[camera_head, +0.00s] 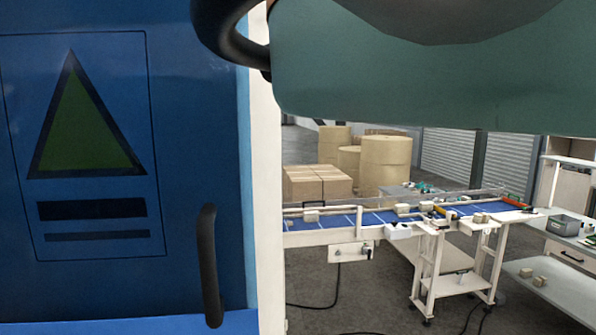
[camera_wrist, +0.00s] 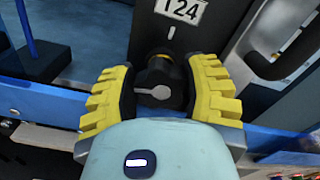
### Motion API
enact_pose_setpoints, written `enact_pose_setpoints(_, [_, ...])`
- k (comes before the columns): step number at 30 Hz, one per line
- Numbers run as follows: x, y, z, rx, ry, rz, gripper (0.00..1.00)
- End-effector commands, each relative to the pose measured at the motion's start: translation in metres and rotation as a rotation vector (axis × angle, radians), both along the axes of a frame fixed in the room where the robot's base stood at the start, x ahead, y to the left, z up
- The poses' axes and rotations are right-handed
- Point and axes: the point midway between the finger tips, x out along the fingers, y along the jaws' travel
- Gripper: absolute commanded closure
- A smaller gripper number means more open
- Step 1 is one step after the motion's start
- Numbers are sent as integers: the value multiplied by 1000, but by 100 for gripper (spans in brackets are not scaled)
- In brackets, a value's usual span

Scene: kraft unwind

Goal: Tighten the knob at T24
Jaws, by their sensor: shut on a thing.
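In the wrist view, a dark round knob (camera_wrist: 160,82) sits on a dark panel, below a white label reading T24 (camera_wrist: 180,10). My gripper (camera_wrist: 160,88) has yellow ridged fingers with dark inner pads. The fingers are shut on the knob, one on its left side and one on its right. A little yellow or orange shows at the knob's top, near its base. Neither the knob nor my gripper can be made out in the head view.
A blue rail (camera_wrist: 60,100) runs behind the knob. A dark handle (camera_wrist: 288,58) is to the right. In the head view, a blue machine door (camera_head: 110,170) with a black handle (camera_head: 209,265) fills the left. A conveyor (camera_head: 380,218) and kraft rolls (camera_head: 386,165) stand farther back.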

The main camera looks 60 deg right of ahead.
Motion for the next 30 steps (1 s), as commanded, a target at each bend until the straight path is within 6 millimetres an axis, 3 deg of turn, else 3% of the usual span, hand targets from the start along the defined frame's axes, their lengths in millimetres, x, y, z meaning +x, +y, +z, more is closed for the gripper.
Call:
enact_pose_setpoints(7, [0,0,0,0,0,0,87])
enact_pose_setpoints(20, [0,-1,0,70,-69,0,88])
enact_pose_setpoints(30, [-1,-3,-1,274,-274,-2,88])
